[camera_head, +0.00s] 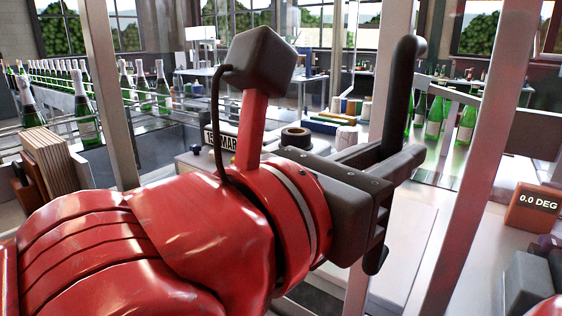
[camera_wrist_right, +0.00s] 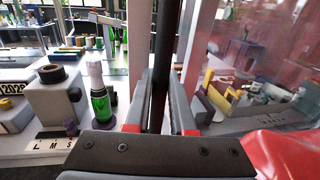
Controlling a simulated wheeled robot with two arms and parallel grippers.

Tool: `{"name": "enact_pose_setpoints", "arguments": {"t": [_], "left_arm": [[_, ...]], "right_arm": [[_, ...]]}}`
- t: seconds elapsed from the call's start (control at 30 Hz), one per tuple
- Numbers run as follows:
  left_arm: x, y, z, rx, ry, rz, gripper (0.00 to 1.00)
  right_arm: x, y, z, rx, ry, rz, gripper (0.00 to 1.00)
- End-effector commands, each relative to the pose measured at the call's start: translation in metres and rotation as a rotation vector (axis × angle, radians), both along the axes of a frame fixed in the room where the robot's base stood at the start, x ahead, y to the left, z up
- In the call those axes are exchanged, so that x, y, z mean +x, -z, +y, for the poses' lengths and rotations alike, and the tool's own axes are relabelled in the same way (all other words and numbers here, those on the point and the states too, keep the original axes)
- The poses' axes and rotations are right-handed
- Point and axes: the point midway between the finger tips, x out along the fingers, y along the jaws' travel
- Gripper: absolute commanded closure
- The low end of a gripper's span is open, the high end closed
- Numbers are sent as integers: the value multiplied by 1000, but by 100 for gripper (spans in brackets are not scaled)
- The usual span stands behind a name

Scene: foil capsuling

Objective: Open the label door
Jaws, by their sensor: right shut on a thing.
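The label door shows as a clear panel in a pale metal frame (camera_head: 455,185), standing upright on the right of the head view. Its handle (camera_head: 402,95) is a long dark upright bar, which also shows in the right wrist view (camera_wrist_right: 165,40). My right gripper (camera_head: 398,170) is shut around the bar, with bar showing above and below the fingers. In the right wrist view the two fingers (camera_wrist_right: 159,105) flank the bar from both sides. How far the door stands open cannot be told. My left gripper does not show.
An orange block reading 0.0 DEG (camera_head: 533,206) stands at the right. A 15 MAR date block (camera_head: 221,141) and a dark roll (camera_head: 296,137) lie behind my arm. Green bottles (camera_head: 466,125) stand behind the door frame. A metal post (camera_head: 110,95) rises at the left.

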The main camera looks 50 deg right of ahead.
Motion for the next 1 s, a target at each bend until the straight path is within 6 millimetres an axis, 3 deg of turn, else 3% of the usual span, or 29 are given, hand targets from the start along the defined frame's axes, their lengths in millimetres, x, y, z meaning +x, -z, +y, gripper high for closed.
{"name": "enact_pose_setpoints", "arguments": {"t": [0.37,0.4,0.57,0.87,1.0], "left_arm": [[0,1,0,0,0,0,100],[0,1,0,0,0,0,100],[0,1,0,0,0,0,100],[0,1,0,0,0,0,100],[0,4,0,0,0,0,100]], "right_arm": [[-2,-2,0,-5,0,1,100],[-2,-2,0,-5,0,0,76],[-2,-2,0,-4,-1,-1,48],[-2,-1,1,-3,-1,-1,48],[0,-1,13,-4,-3,0,48]]}}
